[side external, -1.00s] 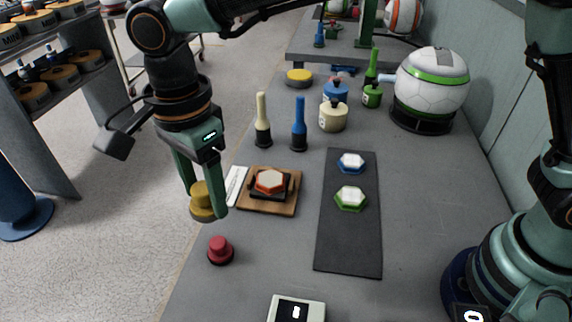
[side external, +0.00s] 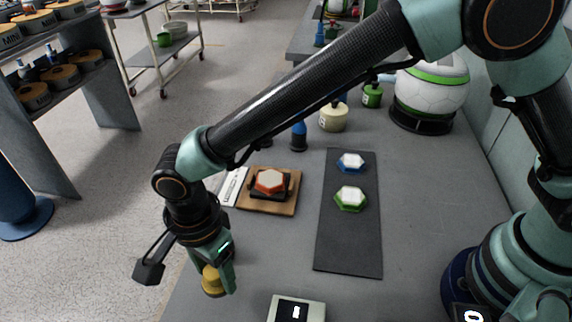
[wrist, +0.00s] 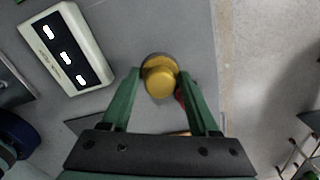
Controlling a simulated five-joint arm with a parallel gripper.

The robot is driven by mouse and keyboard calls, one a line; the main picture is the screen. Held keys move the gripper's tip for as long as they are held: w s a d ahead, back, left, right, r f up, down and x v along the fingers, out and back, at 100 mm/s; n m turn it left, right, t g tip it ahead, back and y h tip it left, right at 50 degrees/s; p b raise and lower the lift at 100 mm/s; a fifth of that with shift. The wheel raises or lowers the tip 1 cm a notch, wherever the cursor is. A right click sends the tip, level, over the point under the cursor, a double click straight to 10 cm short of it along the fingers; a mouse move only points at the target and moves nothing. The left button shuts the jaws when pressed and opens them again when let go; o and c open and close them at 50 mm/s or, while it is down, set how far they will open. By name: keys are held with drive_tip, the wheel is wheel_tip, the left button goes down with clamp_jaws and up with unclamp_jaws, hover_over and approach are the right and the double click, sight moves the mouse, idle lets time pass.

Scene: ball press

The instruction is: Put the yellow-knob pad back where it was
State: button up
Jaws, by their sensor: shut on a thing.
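The yellow-knob pad (side external: 211,280) is between the fingers of my gripper (side external: 219,285), near the table's left edge in the side external view. In the wrist view the yellow-knob pad (wrist: 160,80) shows between the green fingertips of my gripper (wrist: 157,76), which is shut on it. It looks roughly upright. Whether its underside touches the table is not clear. A small piece of the red-knob pad (wrist: 179,96) shows beside the right finger in the wrist view; in the side external view my gripper hides it.
A grey display box (side external: 297,309) stands right of my gripper. A wooden board (side external: 285,208) with an orange-edged hexagon (side external: 269,181) lies farther back. A dark mat (side external: 348,250) carries a blue-edged hexagon (side external: 351,162) and a green-edged hexagon (side external: 350,198). The floor lies beyond the left edge.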

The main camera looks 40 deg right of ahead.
sight(219, 286)
drive_tip(key=shift+f, duration=2.45)
drive_tip(key=shift+f, duration=0.1)
drive_tip(key=o, duration=1.3)
